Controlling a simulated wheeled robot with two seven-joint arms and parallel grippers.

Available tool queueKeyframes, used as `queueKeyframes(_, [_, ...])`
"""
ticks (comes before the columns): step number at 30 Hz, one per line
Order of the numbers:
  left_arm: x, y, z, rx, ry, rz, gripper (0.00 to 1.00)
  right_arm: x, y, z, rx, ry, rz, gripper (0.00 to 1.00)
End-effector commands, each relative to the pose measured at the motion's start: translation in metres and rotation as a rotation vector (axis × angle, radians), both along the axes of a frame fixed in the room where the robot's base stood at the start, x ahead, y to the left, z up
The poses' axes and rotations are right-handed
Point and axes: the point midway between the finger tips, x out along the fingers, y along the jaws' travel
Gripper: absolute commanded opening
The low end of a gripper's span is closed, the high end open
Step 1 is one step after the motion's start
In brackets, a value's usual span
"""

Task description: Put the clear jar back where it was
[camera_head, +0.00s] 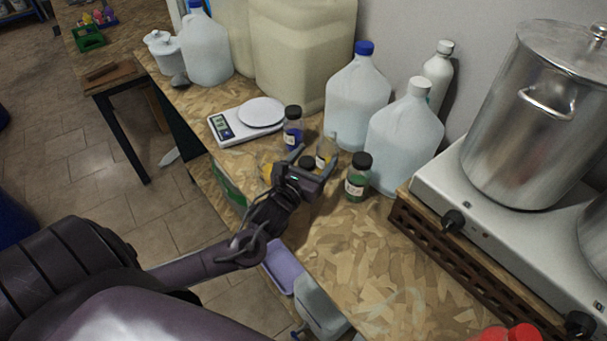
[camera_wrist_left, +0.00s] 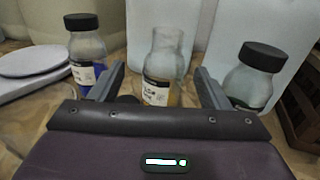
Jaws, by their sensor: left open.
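A clear jar (camera_wrist_left: 162,65) without a lid, with a pale label and amber contents low inside, stands upright on the bench in the left wrist view. In the head view this jar (camera_head: 326,152) is partly hidden by my left gripper (camera_head: 314,158). The gripper is open, with one finger on each side of the jar; I cannot tell whether either touches it. A black-lidded jar with blue contents (camera_head: 293,128) stands to the left. A black-lidded jar with green contents (camera_head: 357,178) stands to the right. My right gripper is not in view.
Large jugs (camera_head: 358,95) stand close behind the jars. A white scale (camera_head: 246,120) is to the left. A hot plate (camera_head: 473,190) with a steel pot (camera_head: 530,120) is to the right. The bench front (camera_head: 370,260) is bare.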

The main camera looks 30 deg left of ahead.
Motion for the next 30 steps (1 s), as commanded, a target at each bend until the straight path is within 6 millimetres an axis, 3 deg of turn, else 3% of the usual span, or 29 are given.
queueKeyframes(3, [-0.025, -0.001, -0.003, 0.002, 0.002, -0.001, 0.7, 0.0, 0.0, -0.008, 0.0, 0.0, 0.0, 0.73])
queueKeyframes(10, [-0.051, -0.002, -0.001, 0.002, 0.0, 0.001, 0.7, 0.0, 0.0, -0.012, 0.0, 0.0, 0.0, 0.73])
queueKeyframes(30, [-0.056, -0.003, 0.003, 0.001, -0.001, 0.001, 0.7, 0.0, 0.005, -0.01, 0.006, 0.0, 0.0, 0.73])
